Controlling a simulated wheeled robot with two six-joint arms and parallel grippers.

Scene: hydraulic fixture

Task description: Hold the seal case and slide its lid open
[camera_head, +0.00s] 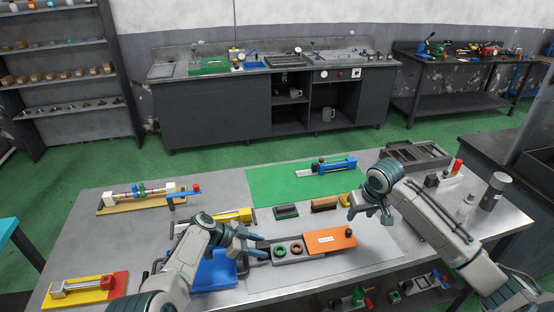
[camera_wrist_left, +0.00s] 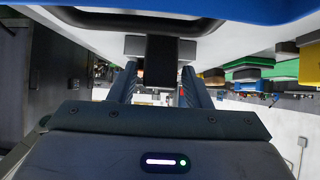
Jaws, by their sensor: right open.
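The grey seal case (camera_head: 288,262) lies on the table, with a green ring and a reddish-brown ring showing in its left part. Its orange lid (camera_head: 320,241), with a white label and a dark knob, lies to the right and leaves these rings uncovered. My left gripper (camera_head: 258,246) is at the case's left end, shut on its dark handle (camera_wrist_left: 161,62), which shows between the fingers in the left wrist view. My right gripper (camera_head: 369,212) is open and empty, above and right of the lid, apart from it.
A blue tray (camera_head: 215,272) stands close beside my left gripper. Dark and brown blocks (camera_head: 324,203) lie behind the case on the green mat's (camera_head: 270,185) front side. A blue tool (camera_head: 335,166) lies farther back. A bottle and canister (camera_head: 493,190) stand at the right.

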